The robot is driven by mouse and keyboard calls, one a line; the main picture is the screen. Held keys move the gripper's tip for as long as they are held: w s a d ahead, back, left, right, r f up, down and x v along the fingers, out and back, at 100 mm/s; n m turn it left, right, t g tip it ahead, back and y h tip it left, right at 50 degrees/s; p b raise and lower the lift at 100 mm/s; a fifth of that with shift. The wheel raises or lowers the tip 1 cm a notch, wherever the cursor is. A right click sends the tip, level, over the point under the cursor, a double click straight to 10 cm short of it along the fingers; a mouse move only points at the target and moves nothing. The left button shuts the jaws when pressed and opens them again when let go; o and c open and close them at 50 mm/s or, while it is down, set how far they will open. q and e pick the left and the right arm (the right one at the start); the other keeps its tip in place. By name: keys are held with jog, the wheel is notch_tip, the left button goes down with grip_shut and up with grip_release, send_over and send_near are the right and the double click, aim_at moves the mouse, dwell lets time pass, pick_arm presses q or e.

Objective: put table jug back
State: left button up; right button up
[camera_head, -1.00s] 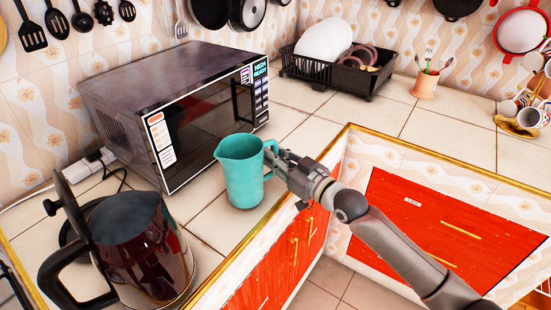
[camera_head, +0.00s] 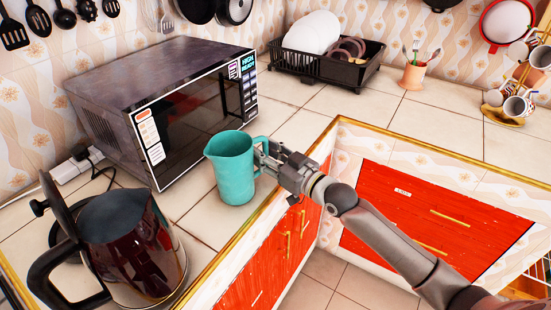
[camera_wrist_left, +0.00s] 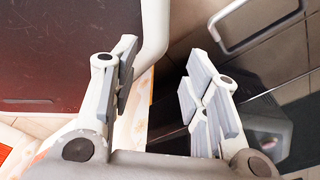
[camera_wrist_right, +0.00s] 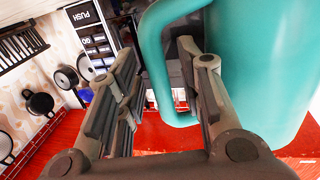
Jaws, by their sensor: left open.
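The teal jug (camera_head: 233,170) stands upright on the tiled counter, in front of the microwave and near the counter's front edge. My right gripper (camera_head: 264,158) is at its handle, on the jug's right side. In the right wrist view the jug's handle (camera_wrist_right: 153,60) lies between the spread fingers of my right gripper (camera_wrist_right: 155,75), one finger reaching inside the loop. I see no clear grip on it. My left gripper (camera_wrist_left: 158,85) shows only in the left wrist view, open and empty.
A microwave (camera_head: 180,110) stands behind the jug. A dark red kettle (camera_head: 130,250) stands close by at the front left. A black dish rack (camera_head: 325,68) and a utensil cup (camera_head: 412,76) are at the back.

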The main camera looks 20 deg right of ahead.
jog(key=shift+s+d, duration=0.15)
jog(key=shift+s, duration=0.15)
jog(key=b+v, duration=0.1)
jog(key=v, duration=1)
jog(key=shift+s+d, duration=0.1)
